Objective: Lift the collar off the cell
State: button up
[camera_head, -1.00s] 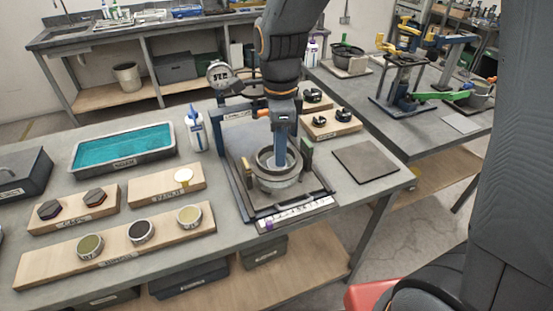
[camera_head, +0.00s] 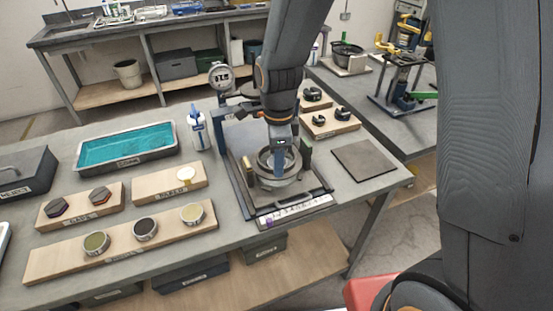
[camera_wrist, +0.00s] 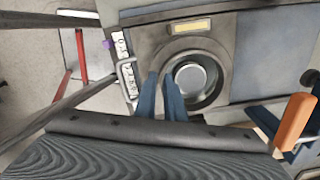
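The cell with its collar, a dark round ring (camera_head: 262,180) around a silver centre, stands on the base of the lever frame (camera_head: 232,170) on the near bench. In the wrist view the dark ring (camera_wrist: 216,92) surrounds a bright round centre (camera_wrist: 190,79). My gripper (camera_head: 281,152) points down at the ring from above. In the wrist view my two blue fingers (camera_wrist: 160,75) are close together with a narrow gap, over the ring's left side. I cannot tell whether they hold its wall or hover over it; the contact is hidden.
A teal-filled tray (camera_head: 125,148) and a wooden board with round pots (camera_head: 122,247) lie further left. A bare dark square mat (camera_head: 364,160) lies to the right.

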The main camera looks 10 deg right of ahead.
grip_shut()
jog(key=shift+r, duration=0.1)
jog(key=shift+w+r, duration=0.1)
jog(key=shift+r, duration=0.4)
notch_tip(320, 180, up, 21)
jog(key=shift+r+p, duration=0.2)
jog(key=shift+p, duration=0.15)
dwell(0.5)
